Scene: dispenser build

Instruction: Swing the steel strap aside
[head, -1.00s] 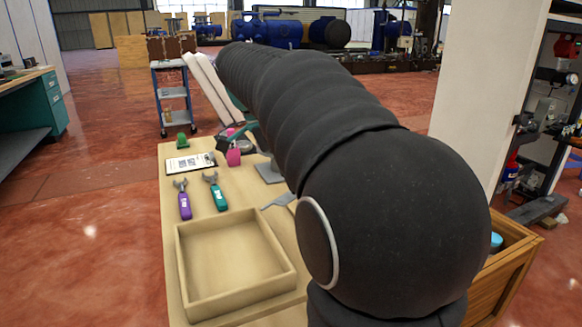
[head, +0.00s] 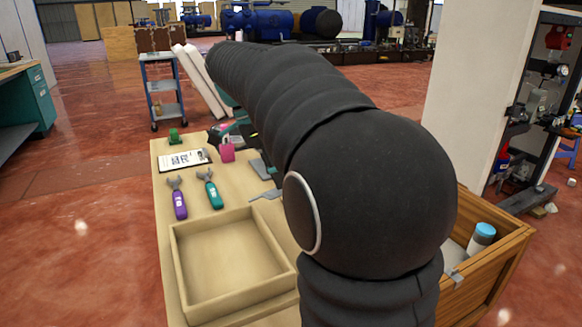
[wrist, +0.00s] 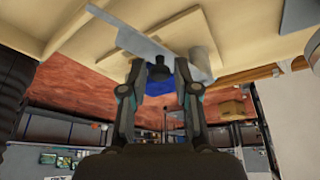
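The steel strap (wrist: 150,42) shows in the wrist view as a long flat grey bar. It runs slantwise across the fingertips, against the pale wooden surface. My gripper (wrist: 160,70) has its two fingers apart, with a gap between them. The strap lies just beyond or at the fingertips; I cannot tell whether they touch it. In the head view my black arm hides the gripper and most of that area. A small grey metal piece (head: 265,194) shows beside the arm there; I cannot tell whether it is the strap's end.
A wooden tray (head: 179,272) is at the table's front. Purple (head: 179,204) and green (head: 214,194) wrenches, a clipboard (head: 182,160) and a pink lock-like item (head: 227,151) lie behind it. A wooden crate (head: 503,265) with a blue-capped bottle (head: 480,240) is at right.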

